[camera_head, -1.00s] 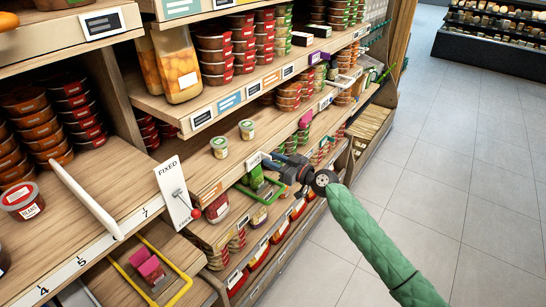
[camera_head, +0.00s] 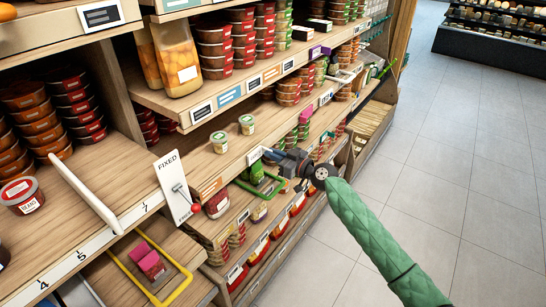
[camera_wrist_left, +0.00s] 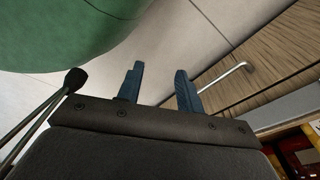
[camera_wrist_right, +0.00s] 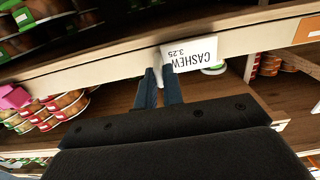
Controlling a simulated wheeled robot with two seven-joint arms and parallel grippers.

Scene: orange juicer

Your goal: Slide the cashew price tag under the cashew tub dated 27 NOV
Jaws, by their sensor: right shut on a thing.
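My right gripper (camera_head: 272,154) is at the front edge of the middle shelf (camera_head: 190,160). It is shut on the white cashew price tag (camera_wrist_right: 196,54), which reads "CASHEW 3.25" upside down in the right wrist view. The tag lies against the pale shelf edge there, and its small white face also shows in the head view (camera_head: 254,155). Two small tubs with green-rimmed lids stand apart on that shelf, a nearer tub (camera_head: 219,142) and a farther tub (camera_head: 246,125). Their dates are too small to read. My left gripper (camera_wrist_left: 160,84) is open and empty, seen only in its wrist view.
A white "FIXED" sign (camera_head: 174,188) stands left of the tubs. A green-handled basket (camera_head: 262,182) lies below my right gripper. Stacked red-labelled tubs (camera_head: 214,45) fill the shelf above. The board around the two tubs is mostly clear, and the aisle floor (camera_head: 440,180) is open.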

